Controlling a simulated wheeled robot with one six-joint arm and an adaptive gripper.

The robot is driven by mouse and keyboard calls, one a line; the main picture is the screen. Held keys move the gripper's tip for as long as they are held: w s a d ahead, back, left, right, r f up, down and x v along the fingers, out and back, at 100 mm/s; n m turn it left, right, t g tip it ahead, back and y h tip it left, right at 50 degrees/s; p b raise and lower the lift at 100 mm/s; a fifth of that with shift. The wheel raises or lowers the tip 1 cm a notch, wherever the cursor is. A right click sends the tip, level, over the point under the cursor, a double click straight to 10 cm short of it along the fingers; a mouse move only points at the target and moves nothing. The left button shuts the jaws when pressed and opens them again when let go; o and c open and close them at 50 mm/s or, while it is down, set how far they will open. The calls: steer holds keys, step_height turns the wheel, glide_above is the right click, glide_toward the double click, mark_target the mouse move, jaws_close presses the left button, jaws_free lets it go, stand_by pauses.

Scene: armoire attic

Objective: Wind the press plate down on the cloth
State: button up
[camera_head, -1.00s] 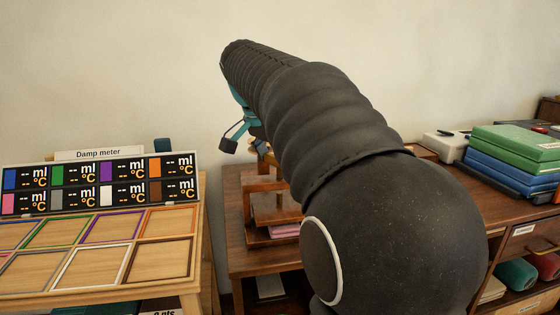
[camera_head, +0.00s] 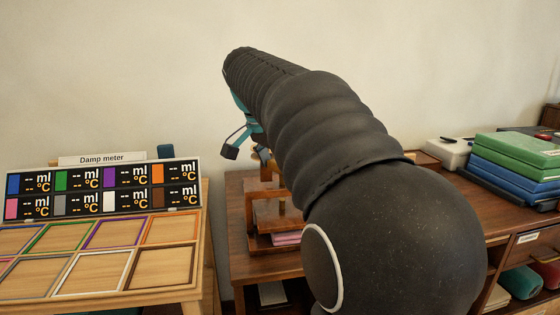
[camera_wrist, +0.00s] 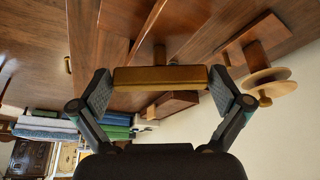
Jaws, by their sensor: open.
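The wooden press (camera_head: 249,215) stands on the dark wooden table, partly hidden behind my arm in the head view. A folded pink cloth (camera_head: 287,238) lies low in it, its right part hidden. My gripper (camera_head: 246,145) is above the press, mostly hidden by the arm. In the wrist view a yellow-brown wooden bar (camera_wrist: 160,77) lies between the fingers of my gripper (camera_wrist: 160,92), one finger close to each end. The fingers are open; contact with the bar cannot be told. A post (camera_wrist: 159,54) shows behind the bar.
The damp meter (camera_head: 100,188) with coloured square frames stands on a light table at left. At right, green and blue cases (camera_head: 515,158) and a white box (camera_head: 448,152) sit on the dark furniture. A round wooden spool (camera_wrist: 268,82) shows right of my gripper in the wrist view.

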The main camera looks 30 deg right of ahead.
steer(key=v, duration=1.2)
steer(key=shift+a+f, duration=0.1)
